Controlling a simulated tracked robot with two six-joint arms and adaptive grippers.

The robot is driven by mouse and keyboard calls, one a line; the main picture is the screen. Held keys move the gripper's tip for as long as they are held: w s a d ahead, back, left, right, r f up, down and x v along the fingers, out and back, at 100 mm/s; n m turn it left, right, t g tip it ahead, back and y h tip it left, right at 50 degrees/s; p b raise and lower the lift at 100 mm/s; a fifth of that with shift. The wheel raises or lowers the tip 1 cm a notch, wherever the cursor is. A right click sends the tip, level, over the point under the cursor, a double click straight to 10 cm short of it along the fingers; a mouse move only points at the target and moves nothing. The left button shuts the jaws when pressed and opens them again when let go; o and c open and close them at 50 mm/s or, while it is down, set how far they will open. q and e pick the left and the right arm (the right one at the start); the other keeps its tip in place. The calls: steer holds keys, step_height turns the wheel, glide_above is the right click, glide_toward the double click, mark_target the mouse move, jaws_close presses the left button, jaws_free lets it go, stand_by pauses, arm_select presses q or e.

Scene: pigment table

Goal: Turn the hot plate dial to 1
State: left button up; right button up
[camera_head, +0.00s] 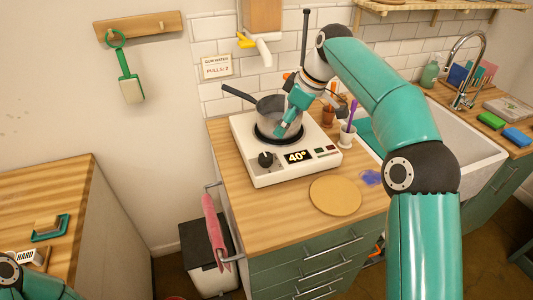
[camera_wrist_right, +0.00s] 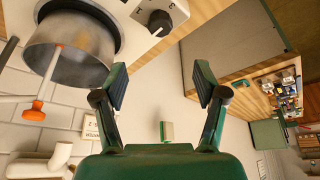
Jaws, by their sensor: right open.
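The white hot plate (camera_head: 258,178) stands on the wooden counter, its display reading 40°. Its black dial (camera_head: 265,159) is on the front left of the panel; the dial also shows at the top of the right wrist view (camera_wrist_right: 159,23). I cannot read the dial's setting. A metal pot (camera_head: 268,118) with a black handle sits on the heating disc. My right gripper (camera_head: 287,122) is over the pot in the head view, behind the dial. In the wrist view its fingers (camera_wrist_right: 160,85) are spread and empty, apart from the dial. My left gripper is out of view.
A round wooden board (camera_head: 335,195) lies right of the hot plate's front. A white cup (camera_head: 346,135) with a purple tool stands right of it. An orange-ended rod (camera_wrist_right: 40,108) is beside the pot in the wrist view. The sink (camera_head: 440,135) is farther right.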

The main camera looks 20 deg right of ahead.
mark_target(267, 156)
steer(key=x, duration=1.4)
steer(key=shift+f, duration=0.15)
steer(key=c, duration=1)
steer(key=shift+d, duration=0.2)
steer(key=shift+c, duration=0.6)
steer(key=shift+a, duration=0.1)
